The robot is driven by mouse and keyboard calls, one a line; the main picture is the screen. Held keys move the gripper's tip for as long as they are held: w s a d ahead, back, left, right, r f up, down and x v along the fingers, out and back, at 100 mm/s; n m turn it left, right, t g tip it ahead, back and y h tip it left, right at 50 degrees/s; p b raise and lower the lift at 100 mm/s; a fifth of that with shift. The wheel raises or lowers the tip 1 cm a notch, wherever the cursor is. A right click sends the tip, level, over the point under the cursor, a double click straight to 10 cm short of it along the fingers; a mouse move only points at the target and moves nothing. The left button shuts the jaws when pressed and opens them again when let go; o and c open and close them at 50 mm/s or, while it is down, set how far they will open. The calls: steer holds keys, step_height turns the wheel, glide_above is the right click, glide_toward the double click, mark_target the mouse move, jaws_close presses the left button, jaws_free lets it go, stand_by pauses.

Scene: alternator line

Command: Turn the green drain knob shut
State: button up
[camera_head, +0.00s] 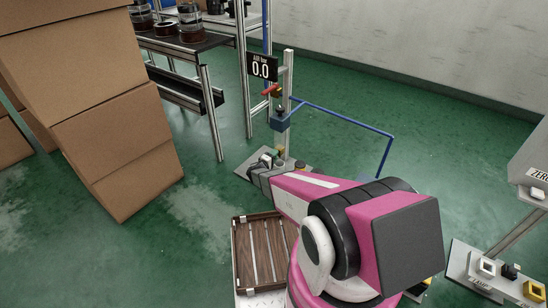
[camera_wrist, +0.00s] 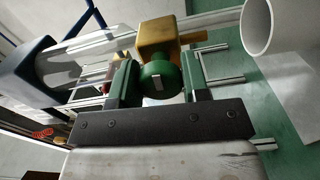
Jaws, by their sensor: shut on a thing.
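The green drain knob (camera_wrist: 160,80) shows in the wrist view, round, with a small pale mark on its face. It sits in front of a yellow block (camera_wrist: 158,38). My gripper (camera_wrist: 159,70) has its two green-padded fingers on either side of the knob and is shut on it. In the head view my gripper (camera_head: 262,166) is at the foot of a metal post (camera_head: 284,105), largely covered by my pink arm. The knob is hidden there.
A sign reading "AIR bar 0.0" (camera_head: 261,67) tops the post, above a red handle (camera_head: 271,90) and a blue block (camera_head: 280,122). Cardboard boxes (camera_head: 110,130) stand left. A wooden tray (camera_head: 238,262) lies in front. A white pipe (camera_wrist: 258,25) is near my gripper.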

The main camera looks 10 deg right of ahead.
steer(key=shift+n, duration=0.5)
steer(key=o, duration=0.9)
steer(key=v, duration=1.1)
steer(key=shift+w, duration=0.1)
